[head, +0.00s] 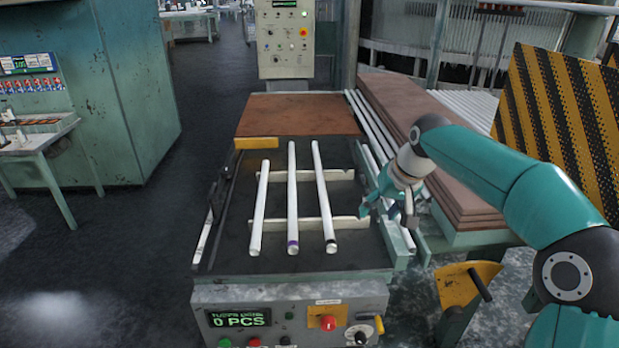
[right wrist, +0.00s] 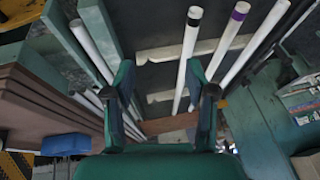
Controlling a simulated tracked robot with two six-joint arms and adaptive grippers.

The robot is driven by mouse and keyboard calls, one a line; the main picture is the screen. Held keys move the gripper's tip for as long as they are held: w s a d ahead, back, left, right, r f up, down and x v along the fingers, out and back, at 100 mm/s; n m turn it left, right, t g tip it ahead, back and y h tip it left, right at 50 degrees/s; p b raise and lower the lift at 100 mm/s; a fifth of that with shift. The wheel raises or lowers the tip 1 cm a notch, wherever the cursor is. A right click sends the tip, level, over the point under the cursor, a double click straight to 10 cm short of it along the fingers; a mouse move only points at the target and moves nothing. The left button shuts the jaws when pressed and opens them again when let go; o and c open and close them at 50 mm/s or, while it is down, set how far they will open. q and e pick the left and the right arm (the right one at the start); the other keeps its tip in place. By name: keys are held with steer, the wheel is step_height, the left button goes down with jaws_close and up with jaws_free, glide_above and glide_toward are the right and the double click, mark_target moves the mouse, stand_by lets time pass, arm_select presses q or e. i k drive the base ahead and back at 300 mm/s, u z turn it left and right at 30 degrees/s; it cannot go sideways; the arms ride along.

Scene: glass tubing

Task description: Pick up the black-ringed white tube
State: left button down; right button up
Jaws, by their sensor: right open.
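Three white tubes lie side by side on the machine bed in the head view. The black-ringed white tube (head: 322,195) is the rightmost, with its dark ring at the near end. The purple-ringed tube (head: 292,195) is in the middle and a plain white tube (head: 261,205) is at the left. My right gripper (head: 388,213) is open and empty, to the right of the black-ringed tube and apart from it. In the right wrist view the black-ringed tube (right wrist: 187,55) runs beside and partly behind the right-hand finger of my open gripper (right wrist: 160,78). My left gripper is not in view.
The tubes rest across pale cross bars (head: 345,222) on the dark bed. A control panel (head: 290,318) reading 0 PCS is at the front. Brown boards (head: 400,105) are stacked at the right, and a yellow bracket (head: 462,285) stands front right.

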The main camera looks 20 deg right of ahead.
mark_target(331, 246)
steer(key=i, duration=0.85)
steer(key=z, duration=0.05)
